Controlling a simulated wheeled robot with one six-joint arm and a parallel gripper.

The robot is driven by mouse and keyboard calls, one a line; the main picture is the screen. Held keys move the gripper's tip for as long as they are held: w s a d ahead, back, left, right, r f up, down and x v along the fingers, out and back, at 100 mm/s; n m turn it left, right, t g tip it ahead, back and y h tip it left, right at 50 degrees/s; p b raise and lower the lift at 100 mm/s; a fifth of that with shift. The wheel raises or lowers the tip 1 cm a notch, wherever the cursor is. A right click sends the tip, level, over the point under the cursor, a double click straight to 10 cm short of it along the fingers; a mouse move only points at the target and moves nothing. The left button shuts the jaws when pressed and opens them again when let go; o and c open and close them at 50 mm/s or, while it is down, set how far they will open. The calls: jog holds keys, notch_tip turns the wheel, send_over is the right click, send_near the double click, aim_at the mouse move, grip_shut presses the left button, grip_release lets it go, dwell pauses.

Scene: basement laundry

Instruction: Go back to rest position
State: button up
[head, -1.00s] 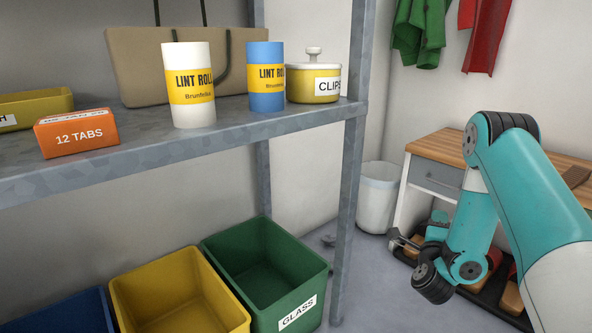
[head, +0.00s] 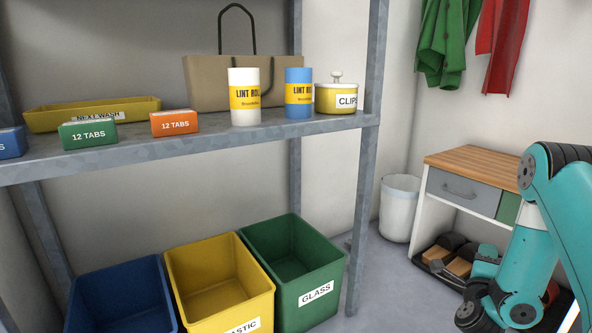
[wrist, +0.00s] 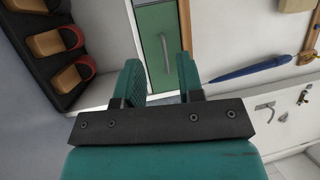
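My gripper shows in the wrist view (wrist: 160,88), with its two teal fingers apart and nothing between them. It points toward a green panel with a grey handle (wrist: 163,50) on the low cabinet. In the head view my arm is folded at the lower right, in front of the cabinet (head: 470,192), and the fingertips there are hidden or out of the picture.
A metal shelf (head: 200,144) holds lint rolls (head: 244,110), tab boxes (head: 174,124), a clips pot (head: 337,98) and a yellow tray (head: 60,118). Blue, yellow and green bins (head: 318,272) stand below. A white bucket (head: 398,215) and a shoe rack (head: 436,262) are near the cabinet.

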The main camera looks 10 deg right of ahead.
jog(key=w+a+r+n+t+y+p, duration=0.1)
jog(key=w+a+r+n+y+p, duration=0.3)
jog(key=a+r+n+y, duration=0.35)
jog(key=w+a+r+n+t+y+p, duration=0.1)
jog(key=w+a+r+n+y+p, duration=0.35)
jog(key=a+r, duration=0.55)
jog(key=s+a+r+n+g+y+p, duration=0.4)
jog(key=s+a+r+n, duration=0.2)
jog(key=a, duration=0.3)
jog(key=s+a+r+n+g+y+p, duration=0.35)
jog(key=s+a+r+n, duration=0.2)
jog(key=a, duration=0.35)
jog(key=s+a+r+n+g+h+p, duration=0.1)
jog(key=s+r+n+g+p, duration=0.4)
jog(key=s, duration=0.7)
jog(key=s+a+r+n+g+h+p, duration=0.1)
jog(key=s+r+n+g+p, duration=0.35)
jog(key=s, duration=0.65)
notch_tip(320, 180, up, 38)
jog(key=p, duration=3.5)
jog(key=shift+w+t, duration=0.2)
jog(key=shift+t, duration=0.1)
jog(key=shift+y, duration=0.25)
